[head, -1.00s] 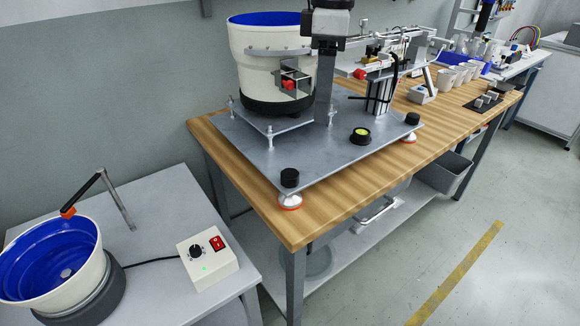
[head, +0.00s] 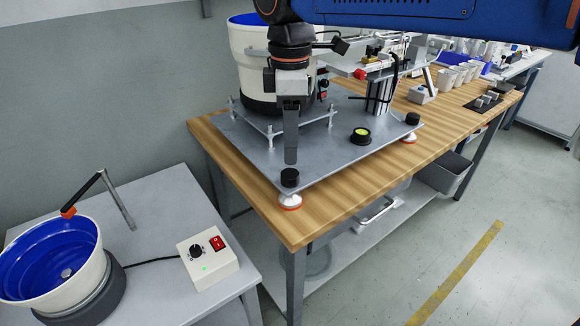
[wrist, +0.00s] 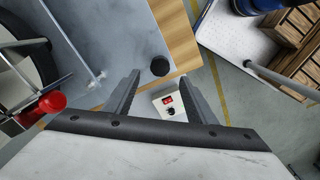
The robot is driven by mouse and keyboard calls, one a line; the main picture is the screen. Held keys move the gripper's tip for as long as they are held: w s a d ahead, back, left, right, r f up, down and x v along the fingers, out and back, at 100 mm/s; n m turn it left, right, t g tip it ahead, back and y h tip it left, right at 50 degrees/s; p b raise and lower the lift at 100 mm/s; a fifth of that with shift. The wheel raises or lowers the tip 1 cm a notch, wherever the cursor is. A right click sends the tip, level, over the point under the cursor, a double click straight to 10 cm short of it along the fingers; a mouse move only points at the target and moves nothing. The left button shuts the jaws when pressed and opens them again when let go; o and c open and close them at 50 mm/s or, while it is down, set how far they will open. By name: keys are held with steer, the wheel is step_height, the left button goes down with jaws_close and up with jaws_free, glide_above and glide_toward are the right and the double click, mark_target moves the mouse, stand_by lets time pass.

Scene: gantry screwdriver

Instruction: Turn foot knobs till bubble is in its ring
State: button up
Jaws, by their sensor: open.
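A grey metal plate (head: 335,160) stands on a wooden table on feet with white and orange pads. A black foot knob (head: 289,178) sits at its near left corner and another black knob (head: 412,118) at its right corner. A round level (head: 361,135) with a yellow-green vial and black rim lies on the plate; its bubble is too small to place against the ring. My gripper (head: 291,160) points down just above the near left knob. In the wrist view my open fingers (wrist: 160,77) frame that knob (wrist: 160,67), with nothing held between them.
A cream bowl feeder (head: 250,70) stands on a raised plate with posts, close behind my gripper. A control box (head: 207,258) and a second blue-lined bowl (head: 50,258) are on the lower left table. The plate around the level is clear.

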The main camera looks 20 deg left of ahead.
mark_target(290, 173)
step_height(290, 173, down, 7)
steer(key=shift+f, duration=0.15)
stand_by(0.4)
steer(key=c, duration=1)
